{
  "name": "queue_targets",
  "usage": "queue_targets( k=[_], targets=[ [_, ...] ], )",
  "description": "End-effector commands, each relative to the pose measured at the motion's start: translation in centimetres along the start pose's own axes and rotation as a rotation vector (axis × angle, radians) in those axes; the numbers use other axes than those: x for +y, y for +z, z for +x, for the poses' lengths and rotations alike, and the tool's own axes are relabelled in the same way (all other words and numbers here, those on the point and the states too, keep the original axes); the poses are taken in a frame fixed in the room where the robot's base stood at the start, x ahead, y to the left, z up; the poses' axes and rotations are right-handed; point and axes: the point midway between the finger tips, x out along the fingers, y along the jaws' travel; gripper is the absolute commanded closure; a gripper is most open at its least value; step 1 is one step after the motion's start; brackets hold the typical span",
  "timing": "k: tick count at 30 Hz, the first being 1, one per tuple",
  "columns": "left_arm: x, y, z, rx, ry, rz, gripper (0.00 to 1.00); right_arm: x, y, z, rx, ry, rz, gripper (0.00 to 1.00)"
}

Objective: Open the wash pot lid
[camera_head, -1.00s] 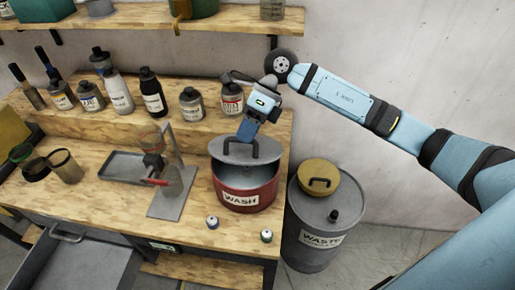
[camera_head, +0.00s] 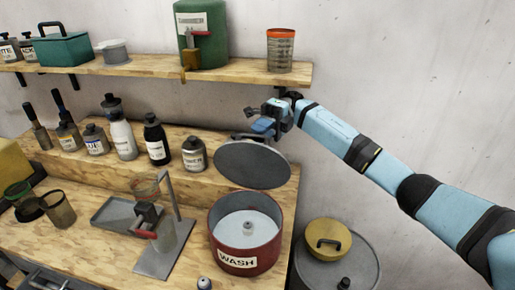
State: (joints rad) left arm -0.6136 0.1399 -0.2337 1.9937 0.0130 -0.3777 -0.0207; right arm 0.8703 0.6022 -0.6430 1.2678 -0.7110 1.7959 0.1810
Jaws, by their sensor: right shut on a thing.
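The red wash pot (camera_head: 268,250) with the "WASH" label stands on the wooden bench, its top uncovered and its grey inside showing. The grey round lid (camera_head: 252,166) is up behind and above the pot, apart from it and tilted with its flat face toward me. My left gripper is not in view.
A metal stand with a red handle (camera_head: 172,225) is left of the pot. Several bottles (camera_head: 122,138) line the raised step behind. A drum with a yellow lid (camera_head: 327,240) stands right of the bench. A shelf (camera_head: 140,72) holding containers runs above.

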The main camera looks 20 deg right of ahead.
Motion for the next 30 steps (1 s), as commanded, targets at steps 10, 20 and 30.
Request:
queue_targets(
  k=[10,20,30],
  targets=[
    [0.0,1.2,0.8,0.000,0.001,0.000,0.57,-0.6,0.8,-1.9,-0.001,0.116,0.047,1.00],
    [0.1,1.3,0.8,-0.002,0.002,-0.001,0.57,-0.7,0.9,-2.2,-0.001,0.132,0.055,1.00],
    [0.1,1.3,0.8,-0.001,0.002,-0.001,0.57,-0.7,0.9,-2.2,-0.001,0.131,0.055,0.60]
  ],
)
